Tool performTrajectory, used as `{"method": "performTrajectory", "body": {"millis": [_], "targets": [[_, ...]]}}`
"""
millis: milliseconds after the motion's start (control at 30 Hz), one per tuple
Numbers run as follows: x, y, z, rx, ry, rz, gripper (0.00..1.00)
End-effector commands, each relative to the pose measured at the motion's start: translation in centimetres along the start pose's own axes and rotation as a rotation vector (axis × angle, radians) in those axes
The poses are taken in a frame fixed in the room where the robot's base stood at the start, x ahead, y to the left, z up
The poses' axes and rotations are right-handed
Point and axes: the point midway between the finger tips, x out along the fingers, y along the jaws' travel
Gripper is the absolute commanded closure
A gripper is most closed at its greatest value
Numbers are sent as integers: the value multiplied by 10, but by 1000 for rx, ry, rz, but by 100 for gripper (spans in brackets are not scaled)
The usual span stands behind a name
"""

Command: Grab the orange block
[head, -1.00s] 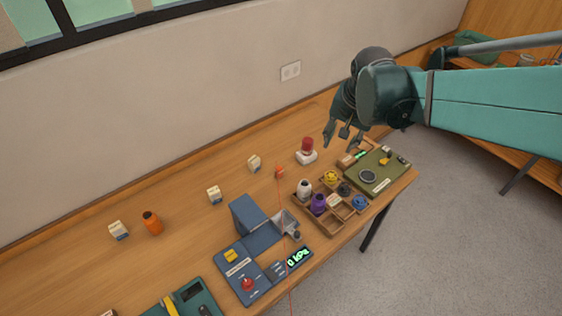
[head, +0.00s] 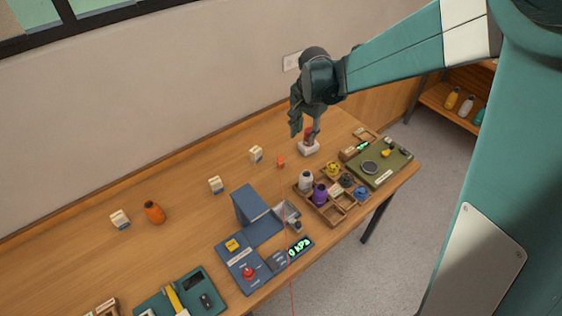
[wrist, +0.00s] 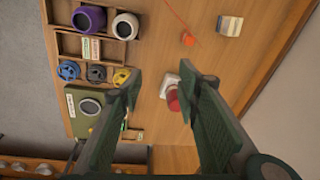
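The small orange block (head: 281,162) sits on the wooden table, with a thin red line running by it. It also shows in the wrist view (wrist: 188,38), beyond my fingertips toward the top. My gripper (head: 304,133) is above the table, up and to the right of the block in the head view. In the wrist view my gripper (wrist: 160,92) has its two fingers spread apart with nothing held between them. A red-topped white item (wrist: 171,92) lies below, between and near the right fingertip.
A wooden tray (head: 333,213) of bottles and spools stands right of the block. A blue device (head: 252,218) stands in front. The back of the table near the wall is mostly clear.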

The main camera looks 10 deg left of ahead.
Motion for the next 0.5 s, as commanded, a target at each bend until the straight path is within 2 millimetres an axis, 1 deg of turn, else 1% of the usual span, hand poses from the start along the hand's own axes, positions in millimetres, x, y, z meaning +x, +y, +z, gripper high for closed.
{"method": "performTrajectory", "body": {"millis": [33, 200, 500], "targets": [[10, -8, 0, 8, -6, 6, 67], [41, -29, 4, 46, -26, 30, 67], [100, -62, 15, 114, -57, 76, 67]]}}
